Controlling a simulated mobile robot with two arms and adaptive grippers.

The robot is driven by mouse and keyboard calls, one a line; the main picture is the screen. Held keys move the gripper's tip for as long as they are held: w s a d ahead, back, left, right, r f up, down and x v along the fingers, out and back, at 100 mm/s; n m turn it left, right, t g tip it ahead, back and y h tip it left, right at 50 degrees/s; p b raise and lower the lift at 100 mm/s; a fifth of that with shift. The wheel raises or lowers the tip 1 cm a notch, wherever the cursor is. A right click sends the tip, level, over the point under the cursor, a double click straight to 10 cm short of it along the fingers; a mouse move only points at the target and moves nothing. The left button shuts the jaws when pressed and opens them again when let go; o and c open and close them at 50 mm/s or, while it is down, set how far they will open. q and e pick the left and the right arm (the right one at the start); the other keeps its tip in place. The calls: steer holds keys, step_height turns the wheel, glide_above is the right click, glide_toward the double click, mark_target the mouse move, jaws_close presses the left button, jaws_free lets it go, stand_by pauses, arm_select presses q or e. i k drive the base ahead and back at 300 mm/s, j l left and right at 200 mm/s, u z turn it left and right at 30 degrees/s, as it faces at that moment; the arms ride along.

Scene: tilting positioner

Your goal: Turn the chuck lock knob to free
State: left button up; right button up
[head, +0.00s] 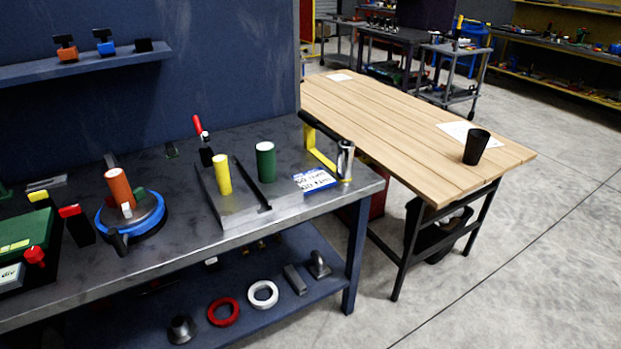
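A tilting positioner with a blue-rimmed round table (152,232) stands on the grey workbench at the left. An orange-brown cylinder (119,188) stands upright on it, with a small pale piece at its foot. A black handle-like part (118,242) sticks out at its front. A red knob (35,256) sits on a box at the far left edge, partly cut off by the frame. I cannot tell which part is the chuck lock knob, or its setting. Neither of my grippers is in view.
A grey tray (238,212) holds a yellow cylinder (222,175) and a green cylinder (266,162). A red-handled tool (201,138) stands behind. Rings and metal parts lie on the lower shelf (325,287). A wooden table (400,125) with a black cup (476,147) stands right; floor there is open.

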mark_target(71, 212)
steer(key=i+j, duration=0.6)
steer(key=j, duration=0.15)
steer(key=i+j, duration=0.65)
steer(key=j, duration=0.15)
